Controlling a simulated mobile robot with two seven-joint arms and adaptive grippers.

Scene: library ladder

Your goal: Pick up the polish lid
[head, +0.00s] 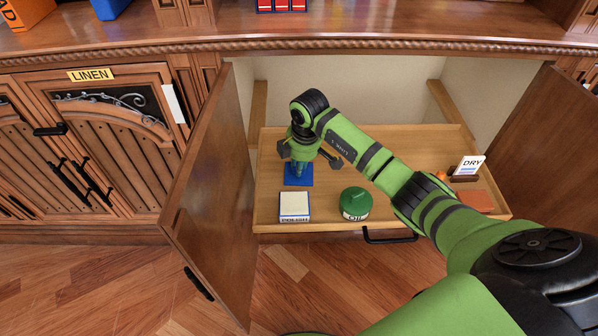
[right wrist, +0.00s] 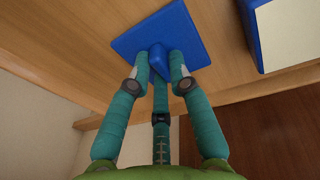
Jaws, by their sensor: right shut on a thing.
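The polish lid (head: 306,181) is a flat blue square on the wooden pull-out tray (head: 335,165) inside the open cabinet. In the right wrist view the lid (right wrist: 190,28) has a small blue knob in its middle. My right gripper (head: 299,167) points down over the lid, and its fingertips (right wrist: 161,66) are shut on that knob. I cannot tell whether the lid is clear of the tray. The polish box (head: 294,206), blue with a cream top and a label, stands in front of the lid. My left gripper is not in view.
A round green oil tin (head: 355,202) stands right of the polish box. A DRY sign (head: 468,165) stands at the tray's right, near a brownish-red block (head: 475,201). Open cabinet doors (head: 215,190) flank the tray. A dark handle (head: 389,236) is on its front.

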